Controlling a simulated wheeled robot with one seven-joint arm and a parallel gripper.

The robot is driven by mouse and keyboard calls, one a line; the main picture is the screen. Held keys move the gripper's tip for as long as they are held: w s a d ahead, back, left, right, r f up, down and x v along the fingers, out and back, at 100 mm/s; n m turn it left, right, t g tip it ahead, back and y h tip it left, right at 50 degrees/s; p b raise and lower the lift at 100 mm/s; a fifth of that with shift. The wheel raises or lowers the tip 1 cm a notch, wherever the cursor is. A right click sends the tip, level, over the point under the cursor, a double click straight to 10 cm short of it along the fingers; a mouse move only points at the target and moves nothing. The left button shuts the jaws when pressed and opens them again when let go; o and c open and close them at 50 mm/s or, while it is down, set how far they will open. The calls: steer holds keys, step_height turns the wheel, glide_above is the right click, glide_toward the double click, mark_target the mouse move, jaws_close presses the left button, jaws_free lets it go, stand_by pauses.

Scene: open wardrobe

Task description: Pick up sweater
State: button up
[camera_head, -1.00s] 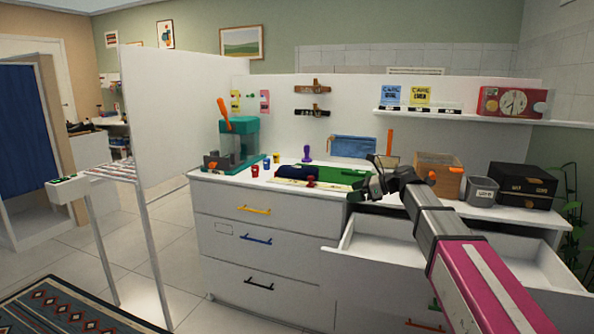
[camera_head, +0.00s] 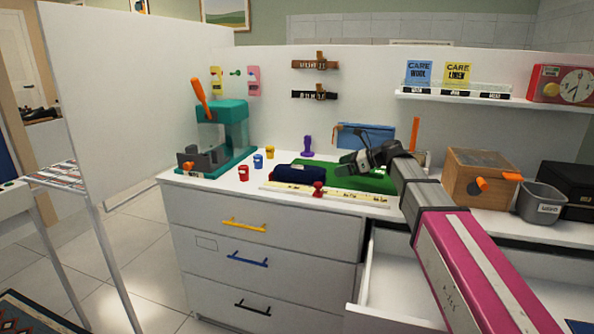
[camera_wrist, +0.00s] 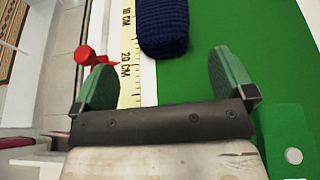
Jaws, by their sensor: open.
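The sweater (camera_head: 300,174) is a dark navy folded bundle lying on the counter, at the left end of a green mat (camera_head: 372,183). In the wrist view the sweater (camera_wrist: 162,25) shows ribbed knit at the top, ahead of the fingers and apart from them. My gripper (camera_head: 357,163) hangs over the green mat to the right of the sweater. In the wrist view my gripper (camera_wrist: 160,78) has its two green fingers wide apart with nothing between them but the mat and a ruler below.
A ruler (camera_head: 330,194) and a red knob-shaped piece (camera_head: 318,189) lie along the front of the mat. Small cups (camera_head: 243,173) and a teal machine (camera_head: 222,137) stand left. A wooden box (camera_head: 478,178) stands right. An open drawer (camera_head: 395,290) juts out below.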

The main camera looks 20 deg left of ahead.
mark_target(324, 171)
steer(key=x, duration=0.5)
steer(key=shift+a+f, duration=0.2)
steer(key=shift+a, duration=0.05)
steer(key=shift+f+x, duration=0.25)
steer(key=shift+x, duration=2.3)
steer(key=shift+w+d, duration=0.1)
steer(key=shift+d, duration=0.05)
steer(key=c, duration=0.8)
steer(key=shift+c, duration=0.2)
